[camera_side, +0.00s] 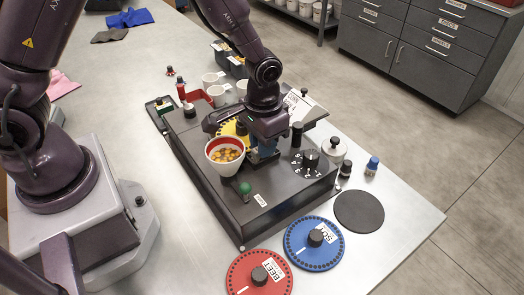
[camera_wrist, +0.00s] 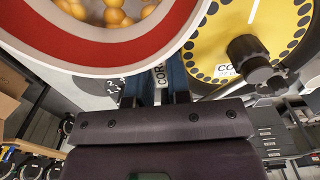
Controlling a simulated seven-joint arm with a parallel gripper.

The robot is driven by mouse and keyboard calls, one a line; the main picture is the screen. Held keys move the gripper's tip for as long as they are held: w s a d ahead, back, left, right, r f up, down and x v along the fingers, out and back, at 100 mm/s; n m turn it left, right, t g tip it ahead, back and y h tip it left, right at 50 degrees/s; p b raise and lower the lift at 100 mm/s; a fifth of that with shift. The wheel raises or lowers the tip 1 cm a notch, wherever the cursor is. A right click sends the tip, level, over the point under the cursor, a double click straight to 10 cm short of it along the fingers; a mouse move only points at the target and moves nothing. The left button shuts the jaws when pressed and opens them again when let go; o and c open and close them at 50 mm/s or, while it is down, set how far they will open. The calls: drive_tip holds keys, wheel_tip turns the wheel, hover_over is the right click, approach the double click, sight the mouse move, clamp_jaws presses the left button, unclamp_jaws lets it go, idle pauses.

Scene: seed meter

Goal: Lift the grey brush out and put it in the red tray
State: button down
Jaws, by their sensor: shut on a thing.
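My gripper (camera_side: 262,150) is low over the black seed meter (camera_side: 285,190), between the seed bowl and the dial. Its two blue fingers also show in the wrist view (camera_wrist: 154,92), closed on a narrow grey piece that I take to be the grey brush (camera_wrist: 149,94). Most of the brush is hidden by the fingers, and I cannot tell whether it is clear of its seat. The red tray (camera_side: 198,96) is at the back left, beyond the meter, partly hidden behind other things.
A white bowl with a red rim (camera_side: 224,153) holds orange seeds right beside my gripper. A yellow seed plate (camera_side: 233,128) stands behind it; it also shows in the wrist view (camera_wrist: 225,40). A green knob (camera_side: 245,188), blue plate (camera_side: 300,252) and red plate (camera_side: 244,272) are nearer the front.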

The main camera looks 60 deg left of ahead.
drive_tip(key=shift+r, duration=0.1)
drive_tip(key=shift+r, duration=1.45)
drive_tip(key=shift+r, duration=1.75)
